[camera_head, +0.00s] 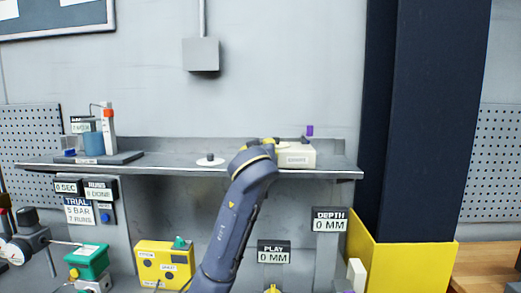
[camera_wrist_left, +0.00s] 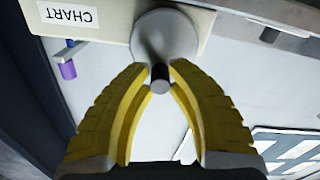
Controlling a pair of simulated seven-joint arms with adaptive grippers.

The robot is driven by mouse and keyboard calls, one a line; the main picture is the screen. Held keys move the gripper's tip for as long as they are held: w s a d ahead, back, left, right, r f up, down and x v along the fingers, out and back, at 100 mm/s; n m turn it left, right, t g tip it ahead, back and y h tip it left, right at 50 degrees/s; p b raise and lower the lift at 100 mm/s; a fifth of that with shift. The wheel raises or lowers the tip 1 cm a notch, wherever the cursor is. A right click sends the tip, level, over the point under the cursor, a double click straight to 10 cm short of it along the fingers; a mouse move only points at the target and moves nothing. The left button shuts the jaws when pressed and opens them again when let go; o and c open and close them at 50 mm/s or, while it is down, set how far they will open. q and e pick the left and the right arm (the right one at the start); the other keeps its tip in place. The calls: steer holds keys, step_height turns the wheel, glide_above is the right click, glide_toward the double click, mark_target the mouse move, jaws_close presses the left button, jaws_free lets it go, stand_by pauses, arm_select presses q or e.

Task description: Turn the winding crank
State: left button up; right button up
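The cream chart box (camera_head: 296,156) stands on the shelf, right of centre. In the left wrist view the box (camera_wrist_left: 110,18) shows upside down with its CHART label. The winding crank shows there as a round grey disc (camera_wrist_left: 165,36) on the box, with a small dark-ended handle (camera_wrist_left: 159,78) sticking out. In the head view my left gripper (camera_head: 262,144) is at the left side of the box and hides the crank. My right gripper is not in view.
A purple piece (camera_head: 310,130) stands up behind the box. A white disc with a dark knob (camera_head: 210,160) lies on the shelf left of my arm. A stand with a blue cup (camera_head: 92,143) is at the shelf's left end. A yellow control box (camera_head: 163,262) is below.

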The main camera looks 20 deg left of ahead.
arm_select(q)
jaws_close()
steer(key=shift+f, duration=0.1)
